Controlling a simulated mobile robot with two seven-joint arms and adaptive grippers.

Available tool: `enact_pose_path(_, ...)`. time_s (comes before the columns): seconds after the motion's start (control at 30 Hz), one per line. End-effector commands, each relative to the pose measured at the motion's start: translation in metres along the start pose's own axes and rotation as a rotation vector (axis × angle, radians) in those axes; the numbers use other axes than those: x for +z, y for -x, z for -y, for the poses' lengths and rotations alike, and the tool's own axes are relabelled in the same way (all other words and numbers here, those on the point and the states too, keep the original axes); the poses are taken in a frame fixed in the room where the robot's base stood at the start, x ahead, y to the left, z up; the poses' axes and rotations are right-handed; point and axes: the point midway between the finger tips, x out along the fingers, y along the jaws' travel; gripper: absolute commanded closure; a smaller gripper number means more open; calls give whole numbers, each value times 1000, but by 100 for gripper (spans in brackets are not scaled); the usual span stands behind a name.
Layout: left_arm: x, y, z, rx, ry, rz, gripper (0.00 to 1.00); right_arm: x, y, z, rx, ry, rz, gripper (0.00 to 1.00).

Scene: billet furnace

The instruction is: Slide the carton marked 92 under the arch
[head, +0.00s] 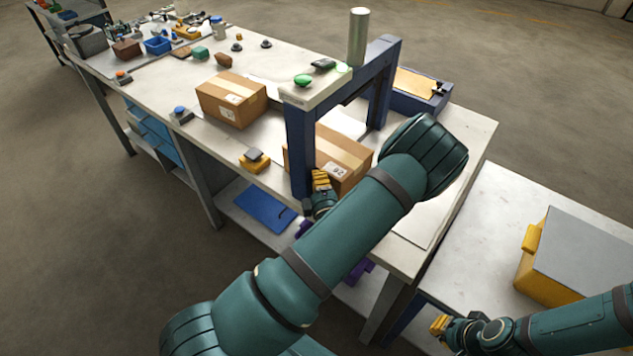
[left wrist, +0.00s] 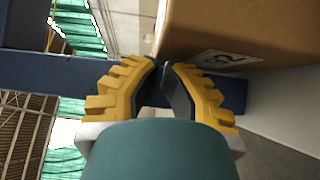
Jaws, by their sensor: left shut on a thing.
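The brown carton marked 92 (head: 345,152) lies on the long workbench at the blue arch (head: 300,145), beside its front post. A small part of the carton shows left of that post, so it seems partly within the opening; how far is hidden. The left wrist view shows the carton (left wrist: 255,30) and its 92 label close beyond my fingers.
A second carton (head: 231,99) stands left of the arch. A metal cylinder (head: 358,36) and a green item (head: 303,80) stand on top of the arch. A blue tray (head: 415,90) lies behind it. A yellow-sided box (head: 535,270) stands on the right table.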

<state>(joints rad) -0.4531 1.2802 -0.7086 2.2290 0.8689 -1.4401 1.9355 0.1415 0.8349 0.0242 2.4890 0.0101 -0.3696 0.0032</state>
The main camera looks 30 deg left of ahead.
Motion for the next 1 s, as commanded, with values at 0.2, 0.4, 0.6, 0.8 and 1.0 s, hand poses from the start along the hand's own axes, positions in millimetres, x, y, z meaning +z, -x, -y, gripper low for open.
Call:
enact_pose_path(0.2, 1, 0, 0, 0, 1, 0, 100, 0, -1, 0, 0, 0, 0, 100)
enact_pose_path(0.4, 18, -17, 4, 2, 9, 0, 100, 3, -21, -7, 4, -1, 1, 100)
enact_pose_path(0.6, 36, -36, 4, 2, 6, 0, 100, 7, -40, -14, 6, 1, 5, 100)
enact_pose_path(0.8, 43, -42, 0, 0, 2, 2, 100, 8, -43, -15, 7, 2, 7, 100)
enact_pose_path(1.0, 42, -42, 0, 0, 1, 1, 100, 8, -42, -14, 7, 2, 7, 100)
